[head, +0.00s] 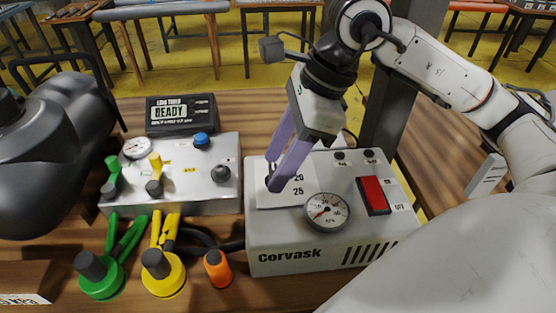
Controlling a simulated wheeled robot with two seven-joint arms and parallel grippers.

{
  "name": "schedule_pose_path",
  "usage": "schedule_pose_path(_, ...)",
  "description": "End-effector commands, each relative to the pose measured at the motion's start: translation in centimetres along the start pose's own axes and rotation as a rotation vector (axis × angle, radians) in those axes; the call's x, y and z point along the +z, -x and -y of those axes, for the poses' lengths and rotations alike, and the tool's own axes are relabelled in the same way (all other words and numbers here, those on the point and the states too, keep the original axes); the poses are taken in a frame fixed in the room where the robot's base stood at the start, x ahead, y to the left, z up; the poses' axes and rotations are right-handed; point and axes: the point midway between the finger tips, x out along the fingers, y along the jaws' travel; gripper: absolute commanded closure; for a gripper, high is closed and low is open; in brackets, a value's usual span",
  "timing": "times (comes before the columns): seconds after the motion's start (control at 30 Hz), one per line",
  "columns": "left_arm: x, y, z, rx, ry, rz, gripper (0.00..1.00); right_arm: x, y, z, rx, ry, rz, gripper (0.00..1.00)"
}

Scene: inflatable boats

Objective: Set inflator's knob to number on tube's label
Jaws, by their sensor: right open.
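The inflator (290,239), a light grey box marked Corvask, stands on the wooden table at centre. Its white dial plate (299,195) shows the numbers 20 and 25; my fingers cover the rest. My right gripper (273,178), with purple fingers, reaches down over this plate and is open. The knob is mostly or wholly hidden at the fingertips, and I cannot tell its setting or any contact. No label with a readable number shows. A dark grey rounded body (50,150) at left may be the tube. My left gripper is not in view.
The inflator also carries a round gauge (327,211) and a red switch (373,195). At left stand a grey box (215,196) with a blue knob and a black READY display (181,114). Green (101,275), yellow (163,273) and orange (217,268) fittings lie in front.

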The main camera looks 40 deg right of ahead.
Motion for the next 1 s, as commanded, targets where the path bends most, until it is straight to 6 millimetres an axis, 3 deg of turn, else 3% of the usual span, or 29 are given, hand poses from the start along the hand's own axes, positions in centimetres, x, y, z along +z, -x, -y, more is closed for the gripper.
schedule_pose_path(0.3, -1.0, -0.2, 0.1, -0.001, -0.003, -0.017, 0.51, 0.0, -0.3, 0.0, 0.000, 0.001, 0.001, 0.56)
schedule_pose_path(0.53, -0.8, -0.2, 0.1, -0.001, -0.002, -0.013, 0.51, 0.0, -0.2, 0.0, 0.000, 0.001, 0.001, 0.95)
schedule_pose_path(1.0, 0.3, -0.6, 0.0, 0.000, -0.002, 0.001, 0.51, -0.1, -0.3, -0.1, -0.049, -0.111, 0.001, 0.95)
